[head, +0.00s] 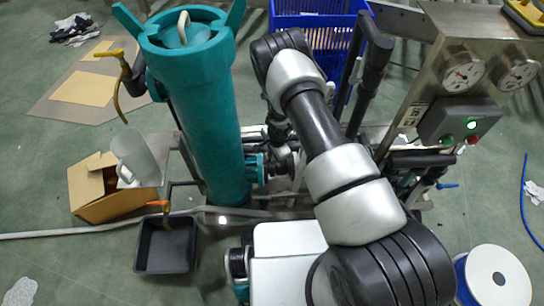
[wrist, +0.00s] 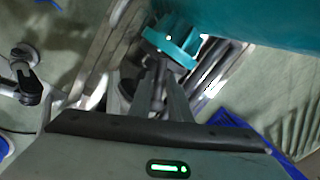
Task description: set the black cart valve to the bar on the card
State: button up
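A teal-flanged fitting with a dark part (wrist: 172,50) lies just beyond my fingertips in the wrist view. In the head view, a teal flange (head: 254,166) with a dark round part beside it joins the tall teal cylinder (head: 208,110). I cannot tell for sure whether this dark part is the black cart valve. My gripper (wrist: 163,80) has its two grey fingers a little apart, with something dark between or behind the tips; a grip is not clear. In the head view my arm largely hides the gripper. No readable card with a bar shows.
A steel panel with two gauges (head: 463,75) and a grey button box (head: 458,121) stands right. A black tray (head: 166,246), cardboard box (head: 107,190) and white hose (head: 70,232) lie left. A blue crate (head: 318,22) is behind; a white reel (head: 498,276) is front right.

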jog(key=shift+o, duration=1.4)
jog(key=s+r+p, duration=0.1)
jog(key=r+p, duration=0.1)
jog(key=r, duration=0.6)
jog(key=s+d+r+p, duration=0.1)
jog(key=s+r+p, duration=0.1)
jog(key=r, duration=0.7)
jog(key=shift+d+p, duration=0.25)
jog(key=shift+p, duration=0.1)
